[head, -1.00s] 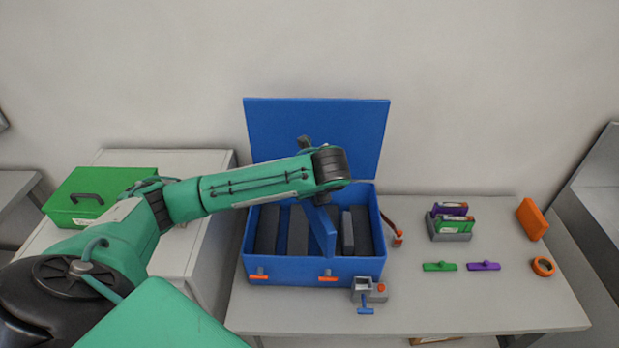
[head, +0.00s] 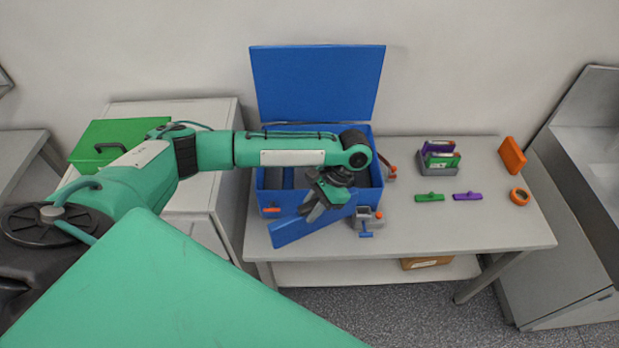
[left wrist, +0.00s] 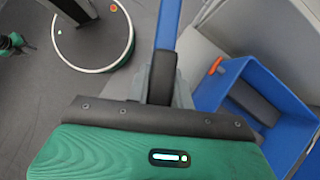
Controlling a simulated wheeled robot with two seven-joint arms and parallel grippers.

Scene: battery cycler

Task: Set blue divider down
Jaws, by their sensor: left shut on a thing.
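The blue divider (head: 290,231) is a flat, straight blue plate. My left gripper (head: 318,207) is shut on it, in front of the blue box (head: 267,200) and near the table's front edge. The divider slants, its left end lower in the head view. I cannot tell whether it touches the table. In the left wrist view the divider (left wrist: 168,24) runs up from between the fingers (left wrist: 161,80), and the box (left wrist: 262,75) is at right. My right gripper is not in view.
The box's blue lid (head: 318,82) stands open; dark slabs are inside. A grey clamp-like device (head: 367,220) sits close to my left gripper. Farther right are green (head: 430,198) and purple (head: 467,196) handles and an orange ring (head: 519,197). The table's right front (head: 460,230) is clear.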

